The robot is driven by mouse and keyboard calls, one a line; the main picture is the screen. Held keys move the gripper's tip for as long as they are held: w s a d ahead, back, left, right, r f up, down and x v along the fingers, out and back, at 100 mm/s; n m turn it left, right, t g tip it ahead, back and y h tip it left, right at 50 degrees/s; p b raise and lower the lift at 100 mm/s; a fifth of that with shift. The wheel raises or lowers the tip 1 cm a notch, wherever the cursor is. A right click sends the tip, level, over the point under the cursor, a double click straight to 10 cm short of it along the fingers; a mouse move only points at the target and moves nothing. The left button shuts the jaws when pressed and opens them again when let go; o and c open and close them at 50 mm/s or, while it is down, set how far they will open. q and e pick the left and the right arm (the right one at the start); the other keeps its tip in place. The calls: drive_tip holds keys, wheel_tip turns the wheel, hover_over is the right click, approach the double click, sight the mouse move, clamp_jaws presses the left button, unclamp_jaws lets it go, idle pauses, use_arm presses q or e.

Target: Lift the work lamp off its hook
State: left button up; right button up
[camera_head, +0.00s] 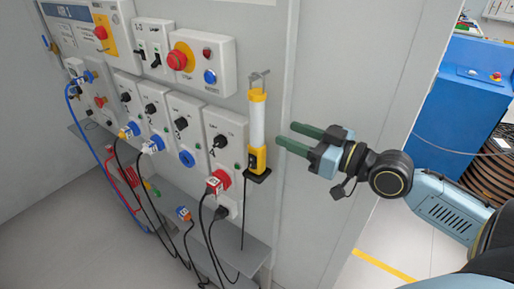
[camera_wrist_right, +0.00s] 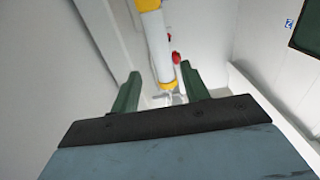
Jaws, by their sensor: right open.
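The work lamp (camera_head: 257,122) is a white tube with yellow ends. It hangs upright from a grey metal hook (camera_head: 259,76) on the wall panel, with a black cable running down from it. My right gripper (camera_head: 287,136) is open and empty just to the right of the lamp, its green fingers pointing at it. In the right wrist view the lamp (camera_wrist_right: 158,45) shows ahead, between and beyond the two open fingers (camera_wrist_right: 158,90), apart from them as far as I can tell. My left gripper is not in view.
A row of grey socket boxes (camera_head: 218,140) with plugs and cables lies left of the lamp. A red stop button (camera_head: 177,60) is above them. A grey shelf (camera_head: 243,245) runs below. A blue machine (camera_head: 470,90) stands at the right, behind my right arm.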

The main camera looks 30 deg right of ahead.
sight(264, 124)
drive_tip(key=shift+p+x, duration=1.05)
drive_tip(key=shift+x, duration=3.85)
drive_tip(key=shift+r, duration=0.1)
clamp_jaws()
